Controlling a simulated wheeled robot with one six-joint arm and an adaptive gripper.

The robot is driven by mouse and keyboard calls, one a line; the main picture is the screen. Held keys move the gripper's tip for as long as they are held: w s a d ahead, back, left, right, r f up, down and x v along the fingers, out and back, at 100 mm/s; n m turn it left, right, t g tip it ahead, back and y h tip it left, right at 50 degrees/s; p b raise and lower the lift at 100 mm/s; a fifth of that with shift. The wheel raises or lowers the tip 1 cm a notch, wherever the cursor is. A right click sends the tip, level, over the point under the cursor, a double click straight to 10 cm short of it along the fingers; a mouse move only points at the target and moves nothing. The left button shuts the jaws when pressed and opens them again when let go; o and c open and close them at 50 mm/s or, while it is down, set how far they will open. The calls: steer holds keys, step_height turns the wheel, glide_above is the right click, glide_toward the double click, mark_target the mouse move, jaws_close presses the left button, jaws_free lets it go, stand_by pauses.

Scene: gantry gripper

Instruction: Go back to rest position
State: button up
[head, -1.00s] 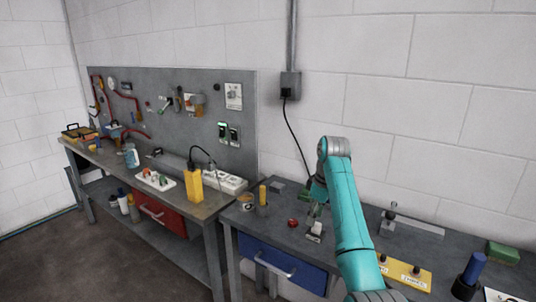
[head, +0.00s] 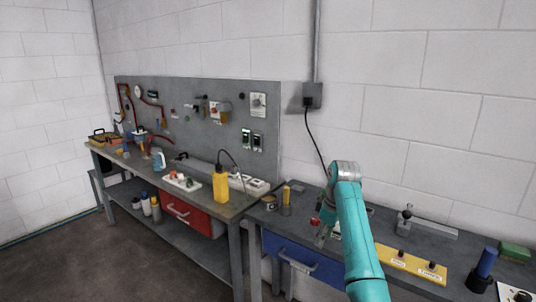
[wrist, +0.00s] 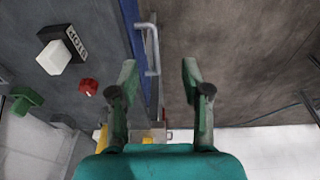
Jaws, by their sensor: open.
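My gripper (wrist: 158,85) is open and empty in the wrist view, its two fingers apart above the front edge of the workbench. Between and beyond the fingers show the drawer handle (wrist: 151,50) and the floor. In the head view my teal arm reaches over the right workbench (head: 262,215), and the gripper (head: 320,238) is small and partly hidden beside the arm.
A white block (wrist: 54,57) by a STOP label and a red knob (wrist: 88,87) lie on the bench left of the fingers. The blue drawer (head: 290,262) is shut. Floor in front is clear.

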steer(key=s+f+m+t, duration=0.1)
steer(key=s+f, duration=0.2)
steer(key=f, duration=0.6)
steer(key=s+f+m+t, duration=0.1)
steer(key=s+f, duration=0.2)
steer(key=f, duration=0.6)
steer(key=s+f+m+t, duration=0.1)
steer(key=s+f, duration=0.3)
steer(key=f, duration=0.5)
steer(key=s+f+m+t, duration=0.1)
steer(key=s+f+t, duration=0.1)
steer(key=s+f, duration=0.6)
steer(key=s+f+m+t, duration=0.2)
steer(key=s+f, duration=0.1)
steer(key=s, duration=0.8)
steer(key=s+d+r+m+t+h, duration=0.1)
steer(key=s+r, duration=0.2)
steer(key=s, duration=0.8)
steer(key=s+r+m+t, duration=0.1)
steer(key=s+r+t, duration=0.1)
steer(key=s, duration=0.9)
steer(key=s+r+m+t, duration=0.1)
steer(key=s+r, duration=0.7)
steer(key=r, duration=0.2)
steer(key=s+r+m+t, duration=0.1)
steer(key=s+r+t, duration=0.1)
steer(key=s+r, duration=0.6)
step_height(320, 180, up, 3)
steer(key=shift+r, duration=0.1)
